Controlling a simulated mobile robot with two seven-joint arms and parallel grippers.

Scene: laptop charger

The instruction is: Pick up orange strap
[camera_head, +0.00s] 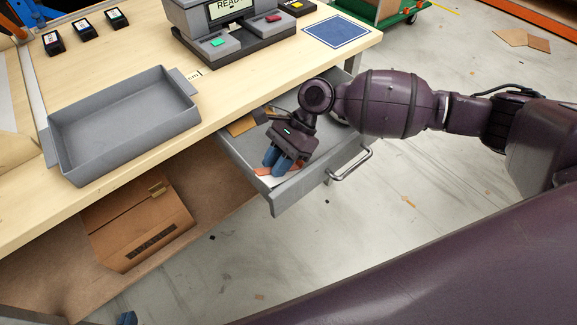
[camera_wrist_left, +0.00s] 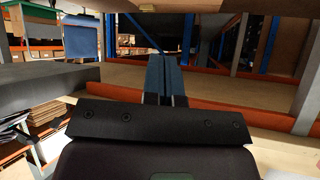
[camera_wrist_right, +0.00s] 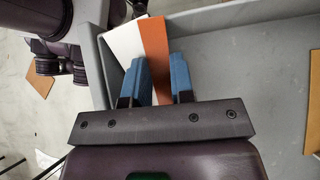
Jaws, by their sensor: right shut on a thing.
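The orange strap (camera_wrist_right: 155,45) lies in the open grey drawer (camera_wrist_right: 225,45), over a white flat item (camera_wrist_right: 124,42). My right gripper (camera_wrist_right: 160,72) is shut on the strap, with its two blue fingers on either side of it. In the head view my right gripper (camera_head: 279,163) reaches down into the drawer, and orange ends of the strap (camera_head: 264,171) show beside the fingertips. My left gripper (camera_wrist_left: 166,72) is shut and empty in the left wrist view. Only a blue tip of my left gripper (camera_head: 126,318) shows at the bottom of the head view.
A grey tray (camera_head: 187,115) stands on the wooden table (camera_head: 225,97). The drawer has a metal handle (camera_head: 352,165). A brown item (camera_head: 240,126) lies further inside the drawer. A cardboard box (camera_head: 140,220) sits on the shelf below. A grey device (camera_head: 232,45) stands behind.

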